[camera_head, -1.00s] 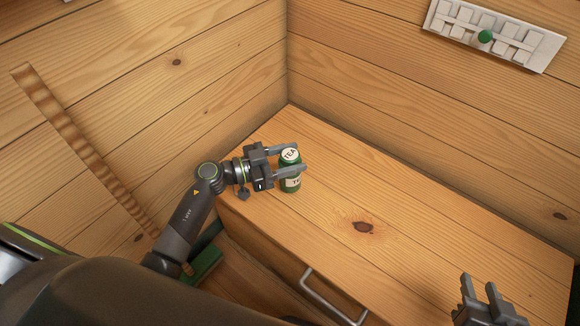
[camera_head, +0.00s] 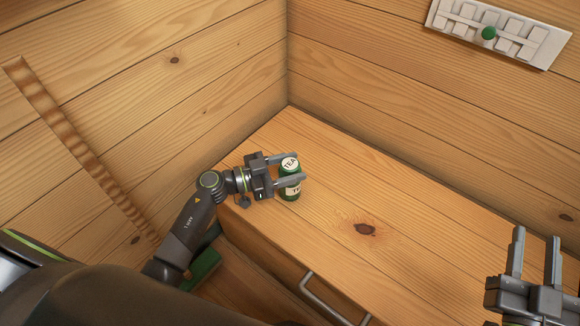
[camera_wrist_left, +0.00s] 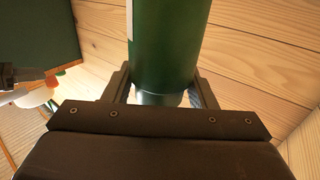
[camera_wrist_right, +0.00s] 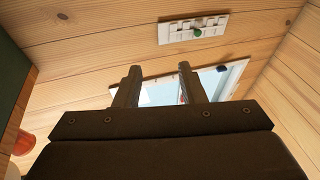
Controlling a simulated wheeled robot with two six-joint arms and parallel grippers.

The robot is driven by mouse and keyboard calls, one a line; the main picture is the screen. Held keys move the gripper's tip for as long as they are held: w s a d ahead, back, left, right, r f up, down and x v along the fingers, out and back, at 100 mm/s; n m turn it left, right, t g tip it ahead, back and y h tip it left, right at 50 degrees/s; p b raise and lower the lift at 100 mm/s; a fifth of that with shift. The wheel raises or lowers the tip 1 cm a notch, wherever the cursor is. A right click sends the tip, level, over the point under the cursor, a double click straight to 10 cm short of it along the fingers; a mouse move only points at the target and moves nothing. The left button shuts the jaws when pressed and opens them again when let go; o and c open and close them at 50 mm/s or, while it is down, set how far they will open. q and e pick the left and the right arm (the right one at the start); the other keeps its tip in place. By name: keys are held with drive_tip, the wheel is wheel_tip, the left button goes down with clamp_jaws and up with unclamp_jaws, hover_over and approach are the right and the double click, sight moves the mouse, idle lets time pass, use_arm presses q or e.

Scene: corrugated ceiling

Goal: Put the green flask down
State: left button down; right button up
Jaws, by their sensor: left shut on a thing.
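The green flask (camera_head: 290,189) has a pale top marked "TEA" and a pale label. It stands upright at the left part of the wooden top, near the back corner; whether its base touches the wood is hard to tell. My left gripper (camera_head: 291,169) is shut on it, one finger on each side. In the left wrist view the green flask (camera_wrist_left: 168,45) rises between the fingers, its far end cut off by the frame. My right gripper (camera_head: 535,254) is at the lower right of the head view, its fingers apart and empty; the right wrist view shows the same gripper (camera_wrist_right: 157,85).
The wooden top (camera_head: 420,250) is bare right of the flask. Plank walls meet behind it. A drawer handle (camera_head: 335,300) is on the front. A white panel with a green knob (camera_head: 489,33) hangs on the right wall. A green object (camera_head: 203,269) lies low at the left.

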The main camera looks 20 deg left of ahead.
use_arm(q)
drive_tip(key=c, duration=0.6)
unclamp_jaws()
drive_tip(key=shift+f, duration=0.1)
